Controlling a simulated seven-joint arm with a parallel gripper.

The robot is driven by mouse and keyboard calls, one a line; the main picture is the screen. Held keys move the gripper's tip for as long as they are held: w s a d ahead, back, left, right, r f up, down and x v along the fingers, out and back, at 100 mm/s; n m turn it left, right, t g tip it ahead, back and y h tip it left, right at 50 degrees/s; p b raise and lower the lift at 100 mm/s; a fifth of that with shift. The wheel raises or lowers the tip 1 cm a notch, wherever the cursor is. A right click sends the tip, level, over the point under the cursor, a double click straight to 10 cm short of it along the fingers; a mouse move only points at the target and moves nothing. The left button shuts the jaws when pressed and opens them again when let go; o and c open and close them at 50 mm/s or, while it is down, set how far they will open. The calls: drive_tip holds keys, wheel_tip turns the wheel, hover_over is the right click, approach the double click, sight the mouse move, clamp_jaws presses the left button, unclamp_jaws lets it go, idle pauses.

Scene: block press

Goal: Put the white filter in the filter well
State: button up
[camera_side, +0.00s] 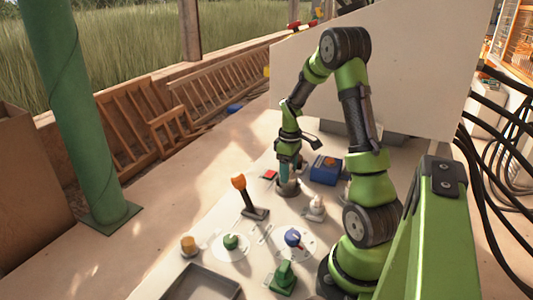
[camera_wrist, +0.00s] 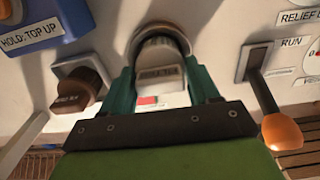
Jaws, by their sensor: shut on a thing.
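My gripper (camera_wrist: 160,92) points down, with its green fingers on both sides of a round body. I take this body to be the white filter (camera_wrist: 160,50); it is shaded, with a pale rim and a dark middle, and the jaws are shut on it. In the side view my gripper (camera_side: 289,172) is directly above a short grey cylinder (camera_side: 288,188), which looks like the filter well. The fingertips hide most of the contact, so I cannot tell how deep the filter sits.
A blue box (camera_side: 325,169) stands close to the right of the gripper. An orange-knobbed lever (camera_side: 241,188) rises at the left. A brown knob (camera_wrist: 80,92) and a red patch (camera_wrist: 147,100) lie near the fingers. A pale knob (camera_side: 316,207) stands in front.

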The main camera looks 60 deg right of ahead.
drive_tip(key=shift+f, duration=0.55)
drive_tip(key=o, duration=1.1)
drive_tip(key=shift+f, duration=0.15)
drive_tip(key=shift+o, duration=0.2)
